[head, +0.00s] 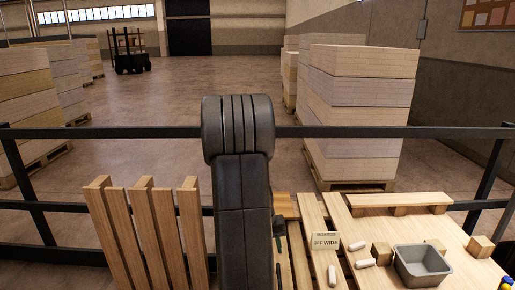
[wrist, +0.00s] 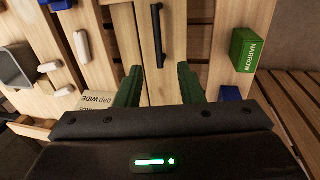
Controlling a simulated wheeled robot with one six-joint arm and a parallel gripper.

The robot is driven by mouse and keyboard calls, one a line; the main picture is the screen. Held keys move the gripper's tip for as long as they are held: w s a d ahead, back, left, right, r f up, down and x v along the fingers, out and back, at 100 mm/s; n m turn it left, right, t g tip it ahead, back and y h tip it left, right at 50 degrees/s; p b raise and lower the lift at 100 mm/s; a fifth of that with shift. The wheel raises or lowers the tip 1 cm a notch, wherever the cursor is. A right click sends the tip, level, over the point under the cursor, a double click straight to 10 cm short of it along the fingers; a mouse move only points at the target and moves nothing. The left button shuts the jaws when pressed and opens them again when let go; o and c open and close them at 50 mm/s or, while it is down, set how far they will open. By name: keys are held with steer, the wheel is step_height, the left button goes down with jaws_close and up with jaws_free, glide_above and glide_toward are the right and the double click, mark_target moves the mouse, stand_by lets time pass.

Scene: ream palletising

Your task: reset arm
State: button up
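My gripper (wrist: 160,72) shows in the wrist view with two green fingers held apart and nothing between them. It points at wooden slats. A black bar (wrist: 158,35) lies on the wood beyond the fingertips; I cannot tell how far below them it is. In the head view my dark arm stands upright in the middle and hides most of the gripper.
A grey tray (head: 422,265), white cylinders (head: 357,245), wooden blocks (head: 480,246) and a WIDE label block (head: 325,242) occupy the slatted table. A green NARROW block (wrist: 243,50) is at right in the wrist view. A dark rail (head: 400,132) crosses behind; stacked reams (head: 360,95) stand beyond.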

mark_target(280, 276)
steer(key=f, duration=0.3)
steer(key=d+f, duration=0.1)
steer(key=f, duration=0.3)
steer(key=d+f, duration=0.1)
steer(key=f, duration=0.3)
steer(key=shift+d+f, duration=0.2)
steer(key=shift+d+r+p, duration=0.1)
steer(key=shift+d+p, duration=0.25)
steer(key=shift+d, duration=0.4)
